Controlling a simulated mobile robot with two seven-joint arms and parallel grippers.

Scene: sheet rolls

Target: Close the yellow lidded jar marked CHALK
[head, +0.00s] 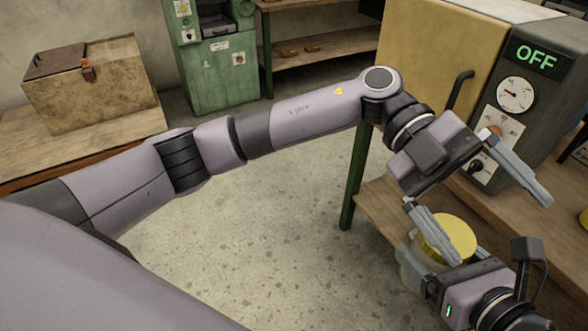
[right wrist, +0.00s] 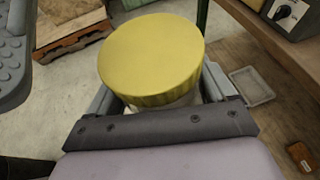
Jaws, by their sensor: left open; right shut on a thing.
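The jar has a wide yellow lid (head: 459,229) and a pale body (head: 413,268). The CHALK marking does not show. My right gripper (head: 428,262) is shut on the jar's body below the lid. In the right wrist view the yellow lid (right wrist: 152,58) sits on top of the pale body (right wrist: 185,101), between my right fingers; whether it is fully seated I cannot tell. My left gripper (head: 510,230) is open and empty above the jar in the head view, with one finger crossing in front of the lid. A grey part of it seems to show at the upper left of the right wrist view.
A large yellow and grey cabinet (head: 425,60) with an OFF display stands on the wooden bench (head: 385,215) at the right. A wooden chest (head: 85,82) is on a table at the left. A green machine (head: 217,75) stands behind. The floor in the middle is clear.

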